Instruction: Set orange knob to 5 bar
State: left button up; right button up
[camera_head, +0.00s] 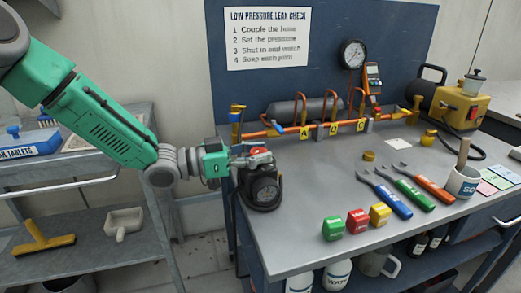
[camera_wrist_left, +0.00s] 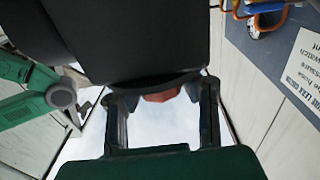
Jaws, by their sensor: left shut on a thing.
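The orange knob (camera_head: 259,152) sits on top of a black gauge unit (camera_head: 263,188) at the left front corner of the workbench. My left gripper (camera_head: 257,158) comes in from the left at the height of the knob and is shut on it. In the left wrist view, part of the orange knob (camera_wrist_left: 160,97) shows between the two fingers of my left gripper (camera_wrist_left: 161,92), with the dark body of the unit (camera_wrist_left: 130,40) beyond. The gauge reading on the unit is too small to tell. My right gripper is not in view.
The grey workbench (camera_head: 300,235) carries red, green and yellow blocks (camera_head: 357,221), coloured-handled wrenches (camera_head: 410,190) and a mug (camera_head: 464,182). An orange pipe rig (camera_head: 315,128) runs along the back, below a wall gauge (camera_head: 353,54). A shelf trolley (camera_head: 75,180) stands at left.

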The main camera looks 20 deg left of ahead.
pick_arm(q)
jog(key=shift+s+a+f, duration=0.1)
jog(key=shift+f, duration=0.2)
grip_shut()
jog(key=o, duration=1.2)
grip_release()
jog(key=shift+o, duration=0.2)
jog(key=shift+a+r, duration=0.1)
jog(key=shift+a+r, duration=0.1)
jog(key=shift+a, duration=0.15)
jog(key=v, duration=1.1)
jog(key=shift+a, duration=0.3)
jog(key=shift+s, duration=0.1)
